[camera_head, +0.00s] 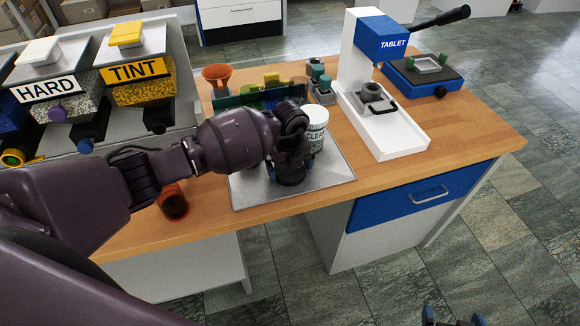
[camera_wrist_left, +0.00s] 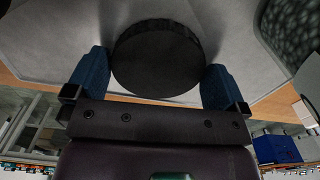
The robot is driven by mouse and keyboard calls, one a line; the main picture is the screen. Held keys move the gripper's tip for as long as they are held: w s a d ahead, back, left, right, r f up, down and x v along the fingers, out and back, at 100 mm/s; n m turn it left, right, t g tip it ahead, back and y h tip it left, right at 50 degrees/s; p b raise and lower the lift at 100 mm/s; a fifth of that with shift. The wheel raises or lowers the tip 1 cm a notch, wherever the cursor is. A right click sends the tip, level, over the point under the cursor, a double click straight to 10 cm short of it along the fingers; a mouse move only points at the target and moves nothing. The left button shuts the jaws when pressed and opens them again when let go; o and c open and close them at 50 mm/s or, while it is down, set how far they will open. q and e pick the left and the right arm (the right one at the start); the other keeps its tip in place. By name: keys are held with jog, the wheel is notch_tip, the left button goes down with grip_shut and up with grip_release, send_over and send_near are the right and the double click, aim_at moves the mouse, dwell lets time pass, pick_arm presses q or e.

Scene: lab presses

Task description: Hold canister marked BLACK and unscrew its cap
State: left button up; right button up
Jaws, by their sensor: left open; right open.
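A dark canister with a black round cap (camera_wrist_left: 158,58) stands on the metal tray; its label is hidden, so I cannot read the marking. My left gripper (camera_head: 291,168) is over it in the head view, with blue fingertips around it. In the left wrist view the open fingers of my left gripper (camera_wrist_left: 158,85) stand on either side of the cap, with small gaps showing. A white canister marked CLEAR (camera_head: 316,130) stands just behind and right of the gripper. My right gripper (camera_head: 455,318) is open and empty at the bottom edge, away from the table.
The metal tray (camera_head: 335,178) lies on the wooden table (camera_head: 470,135). A white and blue TABLET press (camera_head: 382,42) stands to the right. HARD (camera_head: 48,88) and TINT (camera_head: 138,72) dispensers stand at left. An orange-brown cup (camera_head: 173,205) is left of the tray. The front right tabletop is clear.

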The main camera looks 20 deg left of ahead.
pick_arm(q)
notch_tip(320, 180, up, 12)
dwell(0.5)
